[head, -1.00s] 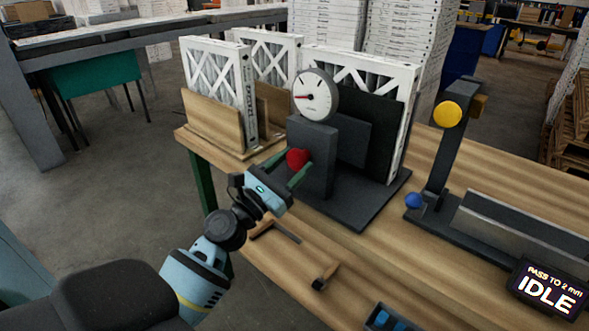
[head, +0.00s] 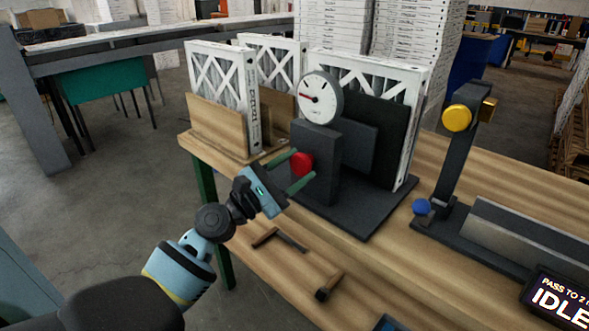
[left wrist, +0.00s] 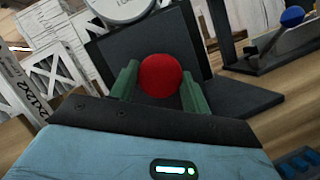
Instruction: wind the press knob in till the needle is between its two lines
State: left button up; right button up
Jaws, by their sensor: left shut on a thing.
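The red press knob (head: 302,163) sticks out of the front of the dark press block (head: 322,165). It also shows in the left wrist view (left wrist: 160,75). My left gripper (head: 295,171) has its two green fingers on either side of the knob and is shut on it. The round white dial (head: 323,98) sits on top of the block. Its red needle (head: 309,98) points left. The two lines on the dial are too small to make out, and the dial is mostly cut off in the left wrist view. My right gripper is not in view.
White-framed filters (head: 222,85) stand in a wooden rack behind the press, and another filter (head: 405,100) stands in the press. A stand with a yellow disc (head: 457,117) and blue ball is at right. Two small tools (head: 328,287) lie on the bench front.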

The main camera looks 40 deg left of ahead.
pick_arm(q)
jog(key=o, duration=1)
jog(key=shift+s, duration=0.1)
jog(key=shift+s+a+f, duration=0.15)
jog(key=shift+s+f, duration=0.1)
jog(key=shift+s, duration=0.05)
jog(key=b+v, duration=0.2)
jog(key=v, duration=0.5)
jog(key=shift+r+b, duration=0.15)
jog(key=shift+b, duration=0.15)
